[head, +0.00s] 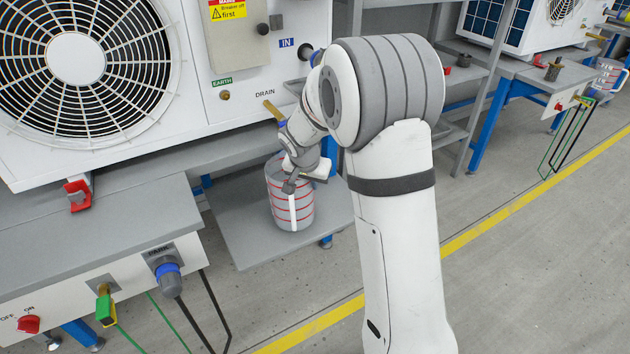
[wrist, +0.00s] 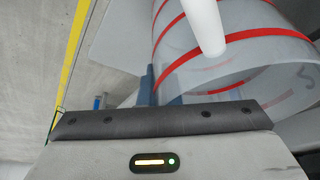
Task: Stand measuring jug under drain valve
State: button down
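The measuring jug (head: 277,208) is a clear grey cylinder with red bands and a white upright handle (head: 292,208). It appears upright over the grey lower shelf (head: 237,226), in front of the pump unit; whether its base touches is unclear. The drain valve with a yellow lever (head: 273,111) sits above and behind it, under the DRAIN label. My gripper (head: 290,185) is at the top of the handle. In the wrist view the jug (wrist: 235,75) and its white handle (wrist: 206,25) are close ahead. My fingers' grip is not clear.
A bench (head: 90,235) with red and green fittings and a blue-capped PARK plug (head: 167,270) stands at left, with hanging cables. Another red-banded jug (head: 608,76) is at the far right bench. The floor beyond the yellow line (head: 505,215) is clear.

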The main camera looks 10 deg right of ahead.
jog(key=shift+f, duration=0.15)
jog(key=c, duration=1.6)
grip_release()
jog(key=p+v, duration=0.3)
jog(key=v, duration=0.5)
jog(key=s+d+r+n+p, duration=0.1)
jog(key=s+r+n+p, duration=0.1)
jog(key=s+r+p, duration=0.7)
jog(key=s+d+r+n+y+p, duration=0.1)
jog(key=s+r+n+p, duration=0.1)
jog(key=s+r+p, duration=0.8)
jog(key=s+d+r+n+g+y+p, duration=0.1)
jog(key=s+r+p, duration=0.9)
jog(key=r, duration=1.1)
jog(key=shift+s+d+n+p, duration=0.1)
jog(key=shift+n+p, duration=0.5)
jog(key=shift+p, duration=1.3)
